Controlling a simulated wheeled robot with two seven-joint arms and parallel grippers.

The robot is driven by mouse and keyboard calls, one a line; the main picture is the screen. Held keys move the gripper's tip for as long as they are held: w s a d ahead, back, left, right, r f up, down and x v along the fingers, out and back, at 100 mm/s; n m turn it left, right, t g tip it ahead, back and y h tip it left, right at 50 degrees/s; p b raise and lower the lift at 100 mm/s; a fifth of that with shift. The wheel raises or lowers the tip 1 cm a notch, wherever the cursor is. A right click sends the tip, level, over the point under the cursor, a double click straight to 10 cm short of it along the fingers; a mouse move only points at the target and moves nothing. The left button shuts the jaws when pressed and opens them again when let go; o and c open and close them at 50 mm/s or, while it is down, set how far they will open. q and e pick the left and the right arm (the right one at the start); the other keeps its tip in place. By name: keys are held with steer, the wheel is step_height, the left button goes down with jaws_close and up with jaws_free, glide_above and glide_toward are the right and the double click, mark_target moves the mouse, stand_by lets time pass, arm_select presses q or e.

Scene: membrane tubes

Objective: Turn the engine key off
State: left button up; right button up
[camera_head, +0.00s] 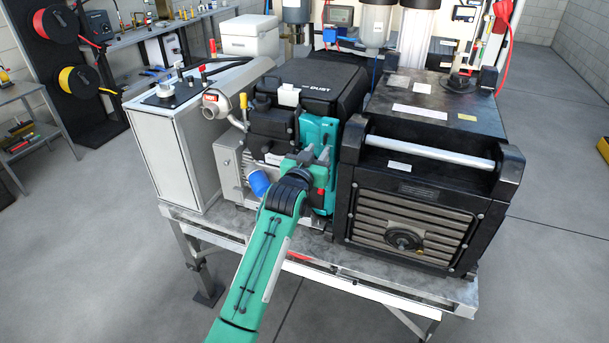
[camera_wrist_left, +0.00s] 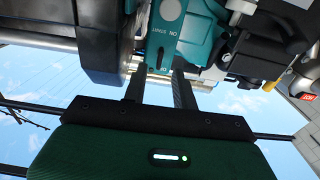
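The engine (camera_head: 285,120) stands on the metal bench, with a black top cover and a teal panel (camera_head: 318,130) on its front. In the left wrist view the teal panel (camera_wrist_left: 180,48) shows upside down, with white lettering and a pale round spot (camera_wrist_left: 171,9) at the top edge. My left gripper (camera_head: 316,154) is in front of the teal panel, fingers pointing at the engine. In the left wrist view its two dark fingers (camera_wrist_left: 160,88) stand apart with no held object visible between them. My right gripper is not in view.
A black unit with a silver bar (camera_head: 428,152) stands close on the right. A grey cabinet (camera_head: 170,140) and a muffler pipe (camera_head: 222,100) are on the left. A blue cap (camera_head: 259,183) sits left of my gripper. The floor in front of the bench is clear.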

arm_select(q)
steer(key=b+v, duration=0.2)
steer(key=v, duration=0.7)
steer(key=shift+s, duration=0.15)
